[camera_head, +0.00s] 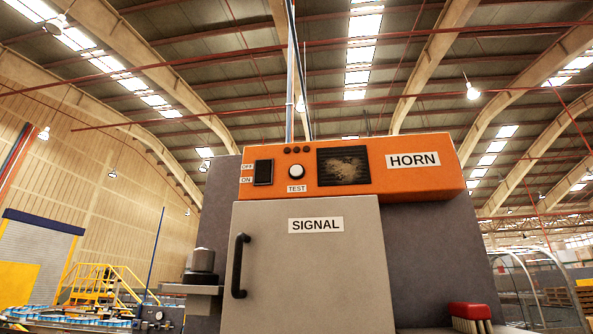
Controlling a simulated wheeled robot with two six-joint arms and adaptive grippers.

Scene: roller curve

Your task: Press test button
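The white round test button (296,172) sits on the orange panel (400,162) at the top of a grey machine, just above its TEST label (297,188). The button shows a dark ring around it and nothing touches it. I cannot tell whether it is pressed in. Neither of my grippers shows in the head view.
Below is a grey SIGNAL door (305,265) with a black handle (238,265). A red-topped object (469,311) stands at lower right. The space before the panel is clear.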

